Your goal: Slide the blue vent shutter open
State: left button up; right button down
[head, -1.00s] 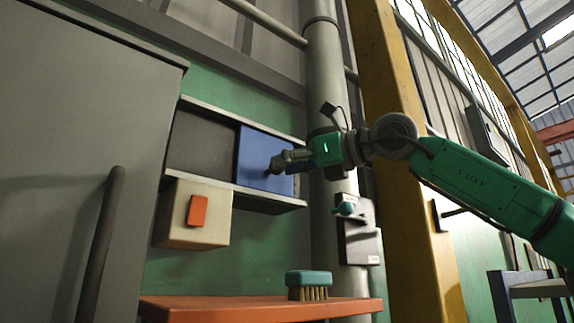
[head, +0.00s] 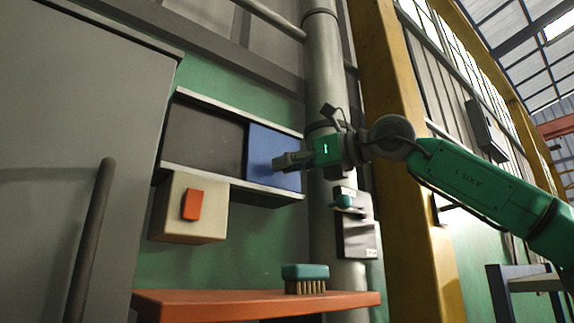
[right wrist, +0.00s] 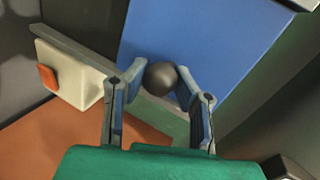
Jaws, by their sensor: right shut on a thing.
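The blue vent shutter (head: 262,142) stands at the right end of its two pale rails on the green wall. A dark grey area (head: 203,136) shows to its left between the rails. My right gripper (head: 281,162) reaches in from the right at the lower middle of the shutter. In the right wrist view its fingers (right wrist: 162,84) are shut on a round dark knob (right wrist: 160,76), which stands out from the blue shutter face (right wrist: 205,35). My left gripper is not in view.
A cream box with an orange switch (head: 190,204) sits under the lower rail (head: 225,181). A grey pipe (head: 322,80) runs close to the shutter's right edge. An orange shelf (head: 220,303) with a teal brush (head: 305,273) lies below. A grey cabinet (head: 80,110) fills the left.

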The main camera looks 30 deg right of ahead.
jog(key=a, duration=0.3)
jog(key=a+b, duration=0.1)
jog(key=a, duration=0.3)
jog(key=shift+s+f, duration=0.15)
jog(key=shift+f, duration=0.05)
jog(key=a, duration=0.5)
jog(key=a+b, duration=0.1)
jog(key=a, duration=0.1)
jog(key=shift+s+a+r, duration=0.2)
jog(key=shift+s+a, duration=0.05)
jog(key=shift+s, duration=0.1)
jog(key=shift+w+d, duration=0.15)
jog(key=shift+d, duration=0.2)
jog(key=c, duration=1.6)
grip_release()
jog(key=shift+d, duration=0.1)
jog(key=shift+c, duration=0.2)
jog(key=o, duration=0.4)
jog(key=shift+f, duration=0.1)
jog(key=shift+w, duration=0.15)
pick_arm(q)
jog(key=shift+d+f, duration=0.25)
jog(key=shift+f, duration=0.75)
